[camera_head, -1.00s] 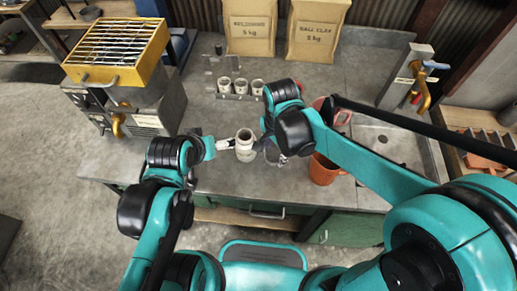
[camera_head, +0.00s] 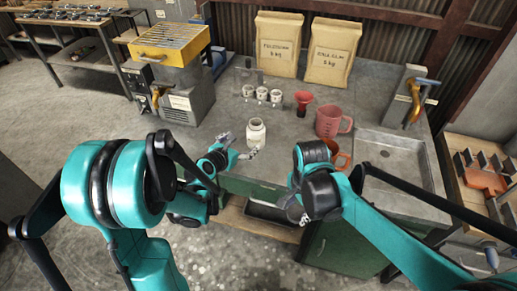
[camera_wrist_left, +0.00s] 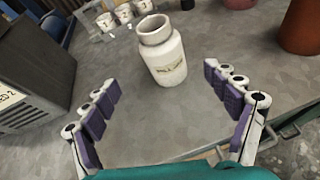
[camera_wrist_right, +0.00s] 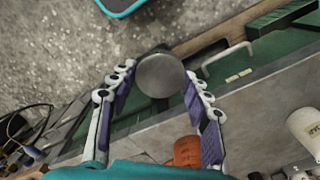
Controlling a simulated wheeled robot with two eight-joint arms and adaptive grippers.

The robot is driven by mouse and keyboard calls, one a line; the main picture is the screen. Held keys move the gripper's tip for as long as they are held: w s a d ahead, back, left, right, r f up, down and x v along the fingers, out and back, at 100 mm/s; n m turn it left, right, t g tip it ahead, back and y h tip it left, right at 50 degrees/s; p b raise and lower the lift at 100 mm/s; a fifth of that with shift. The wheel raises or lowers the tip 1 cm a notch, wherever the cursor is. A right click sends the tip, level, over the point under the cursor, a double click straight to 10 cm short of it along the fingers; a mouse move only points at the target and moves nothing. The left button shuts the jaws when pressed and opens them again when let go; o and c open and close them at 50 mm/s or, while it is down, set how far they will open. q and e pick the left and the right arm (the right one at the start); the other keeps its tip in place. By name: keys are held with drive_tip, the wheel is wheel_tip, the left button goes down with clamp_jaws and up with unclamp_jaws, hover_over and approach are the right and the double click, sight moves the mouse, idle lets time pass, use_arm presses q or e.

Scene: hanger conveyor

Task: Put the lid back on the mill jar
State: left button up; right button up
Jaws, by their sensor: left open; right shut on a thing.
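The white mill jar (camera_head: 256,133) stands upright and uncovered on the bench, with a label on its side. In the left wrist view the jar (camera_wrist_left: 164,57) stands ahead of my open left gripper (camera_wrist_left: 165,102), centred between its spread fingers and apart from them. In the head view my left gripper (camera_head: 240,146) is just in front of the jar. My right gripper (camera_head: 296,210) is in front of the bench edge. In the right wrist view it is shut on the round grey lid (camera_wrist_right: 160,75), held at the fingertips. The lid is not clear in the head view.
A red funnel (camera_head: 303,102), a pink jug (camera_head: 333,121) and an orange cup (camera_head: 340,159) stand right of the jar. Small white cups (camera_head: 262,94) stand behind it. A sink (camera_head: 390,160) is at the right, a grey machine (camera_head: 185,100) at the left.

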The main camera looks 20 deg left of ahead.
sight(250, 137)
drive_tip(key=shift+s+d+f, duration=0.1)
drive_tip(key=shift+s+d, duration=0.1)
drive_tip(key=shift+s, duration=0.25)
use_arm(q)
drive_tip(key=shift+s+a+f+n, duration=0.15)
drive_tip(key=shift+f+n, duration=0.25)
drive_tip(key=shift+n, duration=0.4)
drive_tip(key=b+x, duration=0.2)
drive_tip(key=x, duration=0.4)
use_arm(e)
wheel_tip(250, 137, down, 2)
drive_tip(key=shift+w+f, duration=0.1)
use_arm(q)
drive_tip(key=shift+w, duration=0.4)
drive_tip(key=b+x, duration=0.1)
drive_tip(key=x, duration=0.1)
drive_tip(key=d+b+x, duration=0.1)
drive_tip(key=x, duration=0.2)
drive_tip(key=shift+w, duration=0.15)
use_arm(e)
wheel_tip(250, 137, down, 2)
drive_tip(key=shift+f, duration=0.1)
use_arm(q)
drive_tip(key=shift+r, duration=0.1)
